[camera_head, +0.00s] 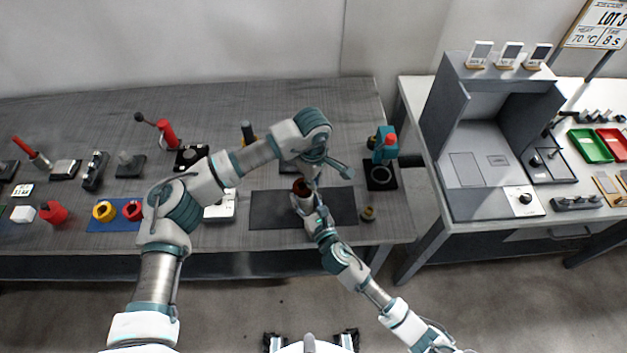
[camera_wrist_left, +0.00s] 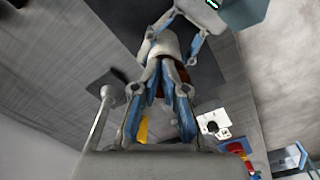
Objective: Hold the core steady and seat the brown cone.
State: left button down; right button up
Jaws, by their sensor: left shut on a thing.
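The core (camera_head: 305,203) is a pale grey cylinder over the dark mat (camera_head: 276,212). The brown cone (camera_head: 301,187) is at its top end; how deep it sits in the core cannot be told. My left gripper (camera_head: 309,178) comes down from above and is shut on the brown cone. In the left wrist view the cone (camera_wrist_left: 183,74) shows partly between the fingers, close against the core (camera_wrist_left: 168,46). My right gripper (camera_head: 312,211) comes from the front right, with its fingers (camera_wrist_left: 172,40) on both sides of the core.
A small brass-coloured piece (camera_head: 368,213) stands right of the mat. A teal and red device (camera_head: 384,146) stands at the table's right end. Red and yellow rings (camera_head: 104,211) lie on a blue mat at the left. A grey booth (camera_head: 495,150) stands on the right-hand table.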

aim_at(312, 192)
pick_arm(q)
jog(key=shift+f, duration=1.5)
jog(key=c, duration=1.9)
grip_release()
jog(key=shift+a+f, duration=0.25)
jog(key=shift+f, duration=0.3)
jog(key=shift+f, duration=0.3)
grip_shut()
jog(key=shift+d, duration=0.1)
jog(key=shift+r, duration=3.1)
